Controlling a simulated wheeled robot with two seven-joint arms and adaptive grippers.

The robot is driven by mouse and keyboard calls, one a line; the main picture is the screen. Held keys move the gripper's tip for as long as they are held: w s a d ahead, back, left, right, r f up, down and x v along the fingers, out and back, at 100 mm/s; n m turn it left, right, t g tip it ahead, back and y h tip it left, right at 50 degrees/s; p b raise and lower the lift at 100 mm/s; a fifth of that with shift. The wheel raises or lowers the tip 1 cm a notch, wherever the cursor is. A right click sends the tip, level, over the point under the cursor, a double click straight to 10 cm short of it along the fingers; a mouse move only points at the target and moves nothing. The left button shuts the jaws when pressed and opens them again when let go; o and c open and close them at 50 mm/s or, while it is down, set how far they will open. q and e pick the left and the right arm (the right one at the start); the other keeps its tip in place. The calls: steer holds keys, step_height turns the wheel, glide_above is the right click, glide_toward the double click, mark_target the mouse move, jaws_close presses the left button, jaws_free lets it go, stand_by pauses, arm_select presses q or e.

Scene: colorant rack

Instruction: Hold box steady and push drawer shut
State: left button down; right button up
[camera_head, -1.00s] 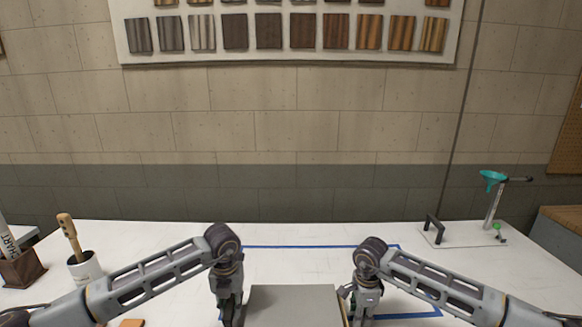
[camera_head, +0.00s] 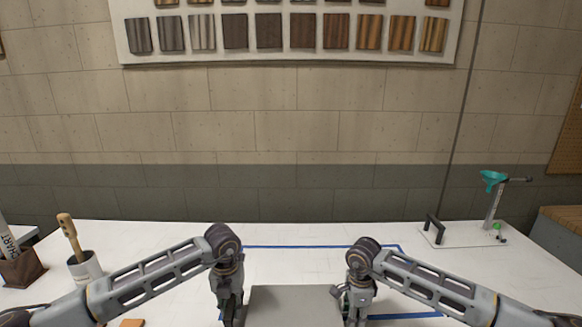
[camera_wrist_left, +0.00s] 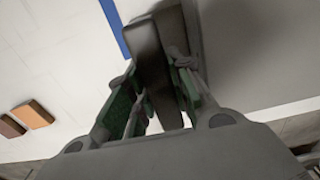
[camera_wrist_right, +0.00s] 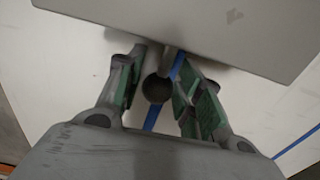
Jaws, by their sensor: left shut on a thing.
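The grey box (camera_head: 293,305) stands at the table's front middle, and only its flat top shows in the head view. My left gripper (camera_head: 232,312) is at its left side. In the left wrist view its fingers (camera_wrist_left: 155,85) are shut on a dark upright bar (camera_wrist_left: 152,60) beside the box (camera_wrist_left: 255,55). My right gripper (camera_head: 356,308) is close against the box's right side. In the right wrist view its fingers (camera_wrist_right: 158,72) are apart, around a round dark knob (camera_wrist_right: 157,88) beside the box's edge (camera_wrist_right: 215,30). The drawer front and any gap are hidden.
Blue tape (camera_head: 320,247) marks an area on the white table. A cup with a brush (camera_head: 86,268) stands at left, near wooden blocks (camera_wrist_left: 32,114). A stand with a teal funnel (camera_head: 492,180) is at back right. The table behind the box is clear.

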steer(key=shift+o, duration=0.8)
steer(key=shift+d, duration=0.15)
steer(key=shift+r, duration=0.15)
arm_select(q)
steer(key=shift+a, duration=0.1)
arm_select(e)
step_height(320, 180, up, 12)
arm_select(q)
steer(key=c, duration=1.2)
jaws_free()
steer(key=shift+r, duration=0.1)
arm_select(e)
steer(key=shift+f, duration=0.2)
arm_select(q)
steer(key=shift+r, duration=5.9)
